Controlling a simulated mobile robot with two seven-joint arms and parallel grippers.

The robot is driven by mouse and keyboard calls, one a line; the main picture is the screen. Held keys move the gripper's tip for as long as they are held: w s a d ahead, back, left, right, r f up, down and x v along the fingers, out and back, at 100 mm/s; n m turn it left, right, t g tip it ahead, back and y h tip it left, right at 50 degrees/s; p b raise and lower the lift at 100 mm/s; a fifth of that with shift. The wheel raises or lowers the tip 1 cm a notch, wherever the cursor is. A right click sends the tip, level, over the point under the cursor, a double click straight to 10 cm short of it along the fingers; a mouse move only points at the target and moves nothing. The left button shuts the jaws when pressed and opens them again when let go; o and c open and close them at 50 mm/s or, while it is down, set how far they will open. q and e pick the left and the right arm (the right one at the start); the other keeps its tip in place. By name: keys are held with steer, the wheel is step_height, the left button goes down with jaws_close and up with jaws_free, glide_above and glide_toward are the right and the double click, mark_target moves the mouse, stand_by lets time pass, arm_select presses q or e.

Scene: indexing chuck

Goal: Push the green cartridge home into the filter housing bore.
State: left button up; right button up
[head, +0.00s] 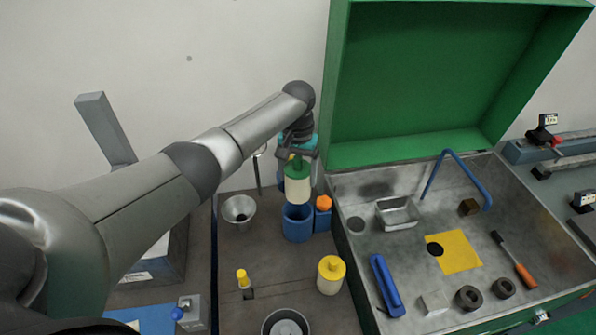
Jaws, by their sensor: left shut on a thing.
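The green cartridge (298,186) has a cream body and a green top. My left gripper (296,157) is shut on its top and holds it upright. The blue filter housing (298,228) stands on the bench just below, its round bore facing up. The cartridge's lower end is close above the housing's rim, and part of the bore shows below it. I cannot tell how well the two line up in depth. My right gripper is not in view.
A blue block with an orange knob (323,203) touches the housing's right side. A yellow-topped cartridge (330,277) stands nearer, and a funnel (238,210) stands to the left. An open green case (372,165) with tools fills the right side. Bare bench lies in front of the housing.

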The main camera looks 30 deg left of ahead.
mark_target(298, 189)
arm_select(q)
steer(key=shift+f+b, duration=1.65)
steer(key=shift+f, duration=1.2)
steer(key=shift+p, duration=0.75)
step_height(298, 189, down, 6)
steer(key=b, duration=0.5)
steer(key=shift+f, duration=0.15)
stand_by(1.2)
steer(key=o, duration=1.5)
steer(key=shift+o, duration=0.2)
